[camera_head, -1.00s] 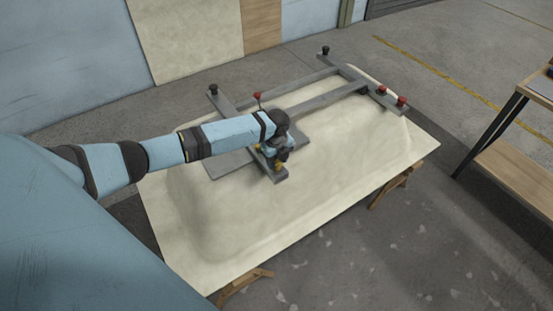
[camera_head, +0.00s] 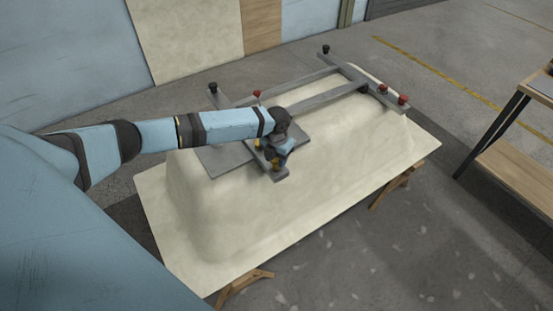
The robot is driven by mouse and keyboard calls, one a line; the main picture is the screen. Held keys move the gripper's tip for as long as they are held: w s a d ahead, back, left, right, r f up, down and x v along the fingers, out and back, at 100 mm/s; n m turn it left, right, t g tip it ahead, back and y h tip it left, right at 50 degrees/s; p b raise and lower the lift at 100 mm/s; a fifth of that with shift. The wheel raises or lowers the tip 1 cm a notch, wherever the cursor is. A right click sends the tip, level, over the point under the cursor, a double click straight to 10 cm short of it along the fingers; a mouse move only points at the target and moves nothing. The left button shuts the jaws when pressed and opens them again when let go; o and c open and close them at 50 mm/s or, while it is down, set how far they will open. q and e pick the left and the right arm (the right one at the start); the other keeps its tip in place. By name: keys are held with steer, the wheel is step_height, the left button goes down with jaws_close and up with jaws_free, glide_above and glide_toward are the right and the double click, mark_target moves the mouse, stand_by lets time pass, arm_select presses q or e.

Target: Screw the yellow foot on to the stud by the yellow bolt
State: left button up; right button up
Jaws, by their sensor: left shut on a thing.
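My left gripper (camera_head: 277,158) reaches down over the near end of the grey frame's left crossbar (camera_head: 279,175). It is shut on the yellow foot (camera_head: 275,165), which shows only as a small yellow patch at the fingers. The yellow bolt (camera_head: 258,144) is a small yellow spot on the same bar, just behind and left of the gripper. The stud is hidden by the gripper and foot, so I cannot tell how far the foot is on it. My right gripper is not in view.
The frame lies on an upturned cream bathtub shell (camera_head: 200,215) on wooden trestles (camera_head: 245,287). Black foot (camera_head: 213,88), red bolt (camera_head: 257,94), red foot (camera_head: 403,99) and another black foot (camera_head: 326,49) stand on it. A wooden shelf (camera_head: 515,175) stands right.

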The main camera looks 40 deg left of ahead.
arm_select(q)
steer(key=o, duration=1)
steer(key=shift+c, duration=0.8)
